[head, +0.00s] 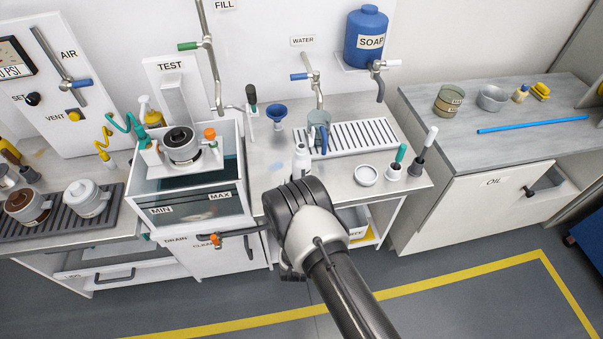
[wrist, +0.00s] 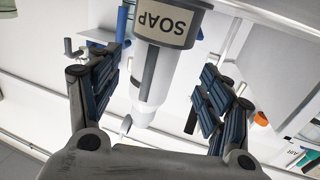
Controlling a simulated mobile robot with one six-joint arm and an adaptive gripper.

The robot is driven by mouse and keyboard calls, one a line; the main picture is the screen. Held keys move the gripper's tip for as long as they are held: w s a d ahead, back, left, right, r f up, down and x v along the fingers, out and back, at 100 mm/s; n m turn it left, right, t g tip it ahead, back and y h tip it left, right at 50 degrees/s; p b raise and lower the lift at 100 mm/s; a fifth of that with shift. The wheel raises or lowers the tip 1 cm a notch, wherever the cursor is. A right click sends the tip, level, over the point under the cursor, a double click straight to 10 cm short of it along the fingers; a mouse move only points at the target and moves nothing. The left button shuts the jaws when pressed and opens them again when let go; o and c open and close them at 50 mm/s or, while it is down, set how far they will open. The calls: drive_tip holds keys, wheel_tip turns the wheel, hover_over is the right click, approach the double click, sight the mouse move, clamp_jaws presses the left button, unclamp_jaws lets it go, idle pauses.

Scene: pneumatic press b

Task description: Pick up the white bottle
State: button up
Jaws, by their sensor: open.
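The white bottle (head: 301,158) stands on the light counter in the head view, just beyond my arm's end, and its lower part is hidden. My gripper (wrist: 160,72) is open, with one dark padded finger on each side of the bottle. Gaps show between the bottle and both fingers.
A round white dish (head: 366,175) and brushes are to the right. The test tank (head: 190,205) is to the left. A blue soap tank (head: 366,38) hangs above.

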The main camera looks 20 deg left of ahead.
sight(301, 172)
drive_tip(key=shift+d+b+x, duration=0.1)
drive_tip(key=shift+b+x, duration=0.35)
drive_tip(key=shift+x, duration=1.3)
drive_tip(key=shift+d+b+x, duration=0.15)
drive_tip(key=shift+b+x, duration=0.25)
drive_tip(key=shift+x, duration=1.4)
drive_tip(key=shift+c, duration=0.2)
drive_tip(key=c, duration=1.3)
drive_tip(key=shift+r, duration=0.1)
wheel_tip(301, 172, up, 20)
drive_tip(key=p, duration=0.5)
drive_tip(key=w+d+r+m+h+b, duration=0.15)
drive_tip(key=d+r, duration=0.25)
drive_tip(key=d, duration=0.6)
drive_tip(key=w+d+r+m+h, duration=0.1)
drive_tip(key=w+d+r+h, duration=0.15)
drive_tip(key=d, duration=0.85)
drive_tip(key=s+d+r, duration=0.2)
drive_tip(key=d+r, duration=0.1)
drive_tip(key=d, duration=0.5)
drive_tip(key=s+d+r+m+h, duration=0.1)
drive_tip(key=s+d+r, duration=0.1)
drive_tip(key=d, duration=0.6)
drive_tip(key=shift+s+r+t+h, duration=0.3)
drive_tip(key=shift+s+r+t, duration=0.1)
drive_tip(key=shift+s, duration=0.35)
